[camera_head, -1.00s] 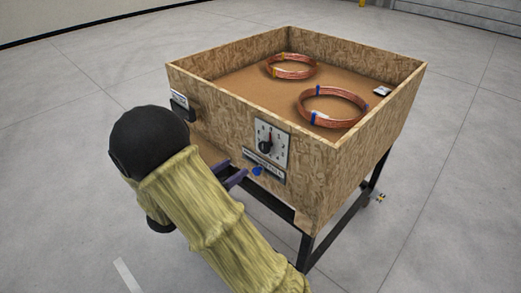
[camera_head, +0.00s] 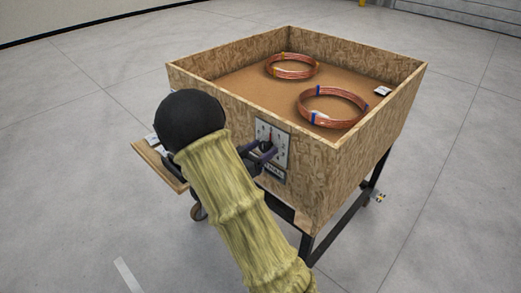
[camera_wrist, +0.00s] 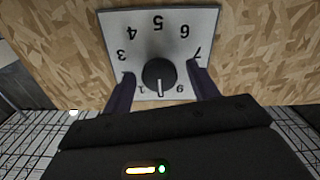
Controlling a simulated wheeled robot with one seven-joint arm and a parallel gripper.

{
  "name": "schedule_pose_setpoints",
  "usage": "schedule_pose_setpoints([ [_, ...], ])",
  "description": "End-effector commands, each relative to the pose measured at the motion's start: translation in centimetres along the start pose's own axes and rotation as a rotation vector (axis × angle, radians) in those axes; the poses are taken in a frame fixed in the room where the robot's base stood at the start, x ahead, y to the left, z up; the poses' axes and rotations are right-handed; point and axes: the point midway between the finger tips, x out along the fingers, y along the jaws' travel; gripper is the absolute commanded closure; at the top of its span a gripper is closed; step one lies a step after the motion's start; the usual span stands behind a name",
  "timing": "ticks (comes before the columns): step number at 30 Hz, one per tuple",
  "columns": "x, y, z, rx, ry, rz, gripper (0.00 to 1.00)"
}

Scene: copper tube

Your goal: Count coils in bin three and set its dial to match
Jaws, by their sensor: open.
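The wooden bin (camera_head: 315,185) stands on a dark metal frame. Two copper coils lie apart on its floor: one with yellow bands (camera_head: 291,66) at the back and one with blue bands (camera_head: 332,106) nearer the front right. A white numbered dial plate (camera_head: 281,150) is on its front wall; the plate also shows in the wrist view (camera_wrist: 157,22). Its black round knob (camera_wrist: 159,74) has a white mark pointing down in the wrist view, towards the gap between the lowest digits. My gripper (camera_wrist: 160,77) is open, its purple fingers on either side of the knob; I cannot tell whether they touch it.
A dark label (camera_head: 272,173) sits below the dial, too small to read. A wooden shelf (camera_head: 170,177) juts out at left, partly behind my arm.

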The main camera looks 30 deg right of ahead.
Motion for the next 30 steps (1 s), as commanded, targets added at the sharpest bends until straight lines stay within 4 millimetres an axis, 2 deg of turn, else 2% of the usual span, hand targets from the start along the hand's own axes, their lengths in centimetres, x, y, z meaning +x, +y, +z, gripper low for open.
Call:
schedule_pose_setpoints([
  [2, -0.02, -0.01, 0.01, 0.000, 0.000, 0.000, 0.45],
  [8, -0.04, -0.01, 0.01, 0.000, 0.000, 0.000, 0.84],
  [9, -0.04, -0.01, 0.01, 0.000, 0.000, 0.000, 0.85],
  [20, -0.07, -0.06, 0.12, 0.041, 0.000, -0.001, 0.85],
  [30, -0.10, -0.15, 0.34, 0.230, 0.000, -0.003, 0.85],
])
